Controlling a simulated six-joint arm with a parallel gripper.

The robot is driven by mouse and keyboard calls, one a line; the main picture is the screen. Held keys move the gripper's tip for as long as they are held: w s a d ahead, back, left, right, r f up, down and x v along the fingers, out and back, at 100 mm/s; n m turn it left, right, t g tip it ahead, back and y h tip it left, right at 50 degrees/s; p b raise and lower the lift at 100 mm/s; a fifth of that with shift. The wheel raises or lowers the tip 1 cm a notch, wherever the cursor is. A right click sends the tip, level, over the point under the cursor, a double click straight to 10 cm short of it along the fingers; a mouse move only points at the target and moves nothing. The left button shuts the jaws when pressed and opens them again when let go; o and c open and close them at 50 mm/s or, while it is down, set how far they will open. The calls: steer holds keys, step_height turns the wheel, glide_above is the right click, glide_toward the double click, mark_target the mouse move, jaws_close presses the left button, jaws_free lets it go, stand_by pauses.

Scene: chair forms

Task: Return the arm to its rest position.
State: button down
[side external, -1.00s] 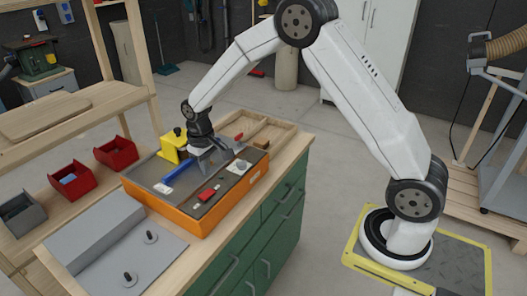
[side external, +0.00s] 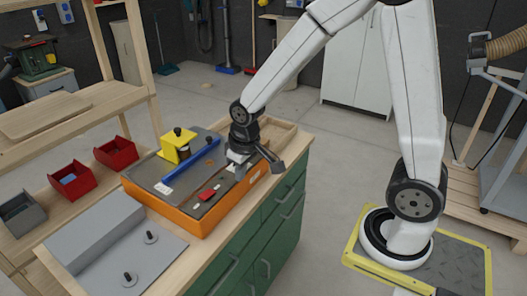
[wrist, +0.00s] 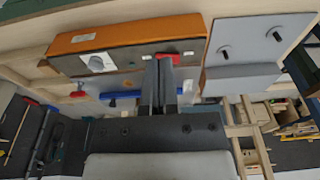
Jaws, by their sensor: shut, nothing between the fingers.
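My arm is raised and bent above the workbench (side external: 215,262). My gripper (side external: 243,170) is over the right end of the orange tray (side external: 205,225) in the side view, partly hiding what lies behind it. In the wrist view its two fingers (wrist: 159,85) are together with nothing between them. The red piece (wrist: 168,58) and the blue bar (wrist: 122,96) also show near the fingers in the wrist view.
A grey board with two black-knobbed pegs (side external: 160,255) lies at the bench's front left. Red bins (side external: 72,181) and a grey bin (side external: 20,215) line a wooden shelf at left. The floor between bench and my base is clear.

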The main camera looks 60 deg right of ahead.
steer(key=s, duration=0.8)
steer(key=shift+a+t, duration=0.15)
steer(key=shift+t, duration=0.25)
